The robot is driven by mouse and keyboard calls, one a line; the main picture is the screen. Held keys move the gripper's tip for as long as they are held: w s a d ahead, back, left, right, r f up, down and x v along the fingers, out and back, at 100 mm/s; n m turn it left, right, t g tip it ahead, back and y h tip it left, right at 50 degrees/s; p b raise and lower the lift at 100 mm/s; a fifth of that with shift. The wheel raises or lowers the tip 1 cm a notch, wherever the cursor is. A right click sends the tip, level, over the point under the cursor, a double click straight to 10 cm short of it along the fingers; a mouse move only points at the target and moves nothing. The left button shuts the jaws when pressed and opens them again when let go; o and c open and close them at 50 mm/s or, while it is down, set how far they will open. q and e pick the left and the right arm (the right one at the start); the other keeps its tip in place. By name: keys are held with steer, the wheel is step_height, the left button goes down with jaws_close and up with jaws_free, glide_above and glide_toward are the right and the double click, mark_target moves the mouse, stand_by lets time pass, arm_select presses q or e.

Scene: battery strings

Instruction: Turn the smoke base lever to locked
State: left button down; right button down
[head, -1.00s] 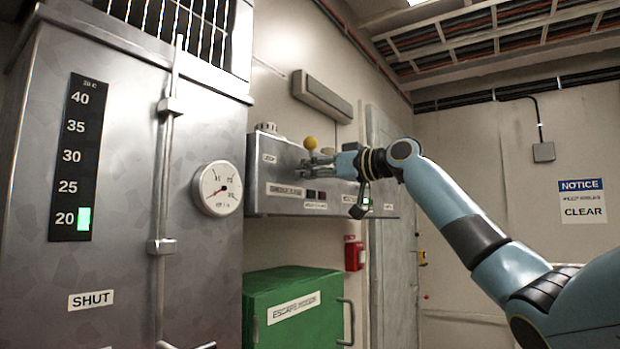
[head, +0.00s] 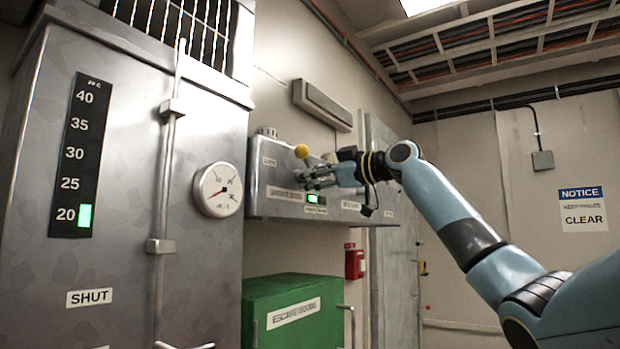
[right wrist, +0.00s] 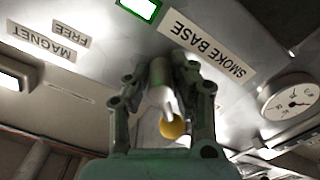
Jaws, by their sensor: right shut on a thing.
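The smoke base lever is a pale metal shaft (right wrist: 160,78) with a yellow ball knob (head: 302,151) on a grey wall panel (head: 262,205). The knob also shows in the right wrist view (right wrist: 173,129). In the head view the lever leans left, toward a small, hard-to-read label (head: 270,162) on the panel. My right gripper (head: 308,180) is shut on the lever's shaft, a finger on each side. In the right wrist view the SMOKE BASE label (right wrist: 208,47) is beside the lever, near a lit green indicator (head: 313,199). My left gripper is not in view.
A steel cabinet (head: 125,200) with a thermometer strip and round gauge (head: 218,189) stands left of the panel. A green box (head: 290,318) is below. A red wall unit (head: 354,262) hangs below and to the right. Free space lies right of my arm.

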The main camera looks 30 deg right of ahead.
steer(key=shift+f, duration=0.3)
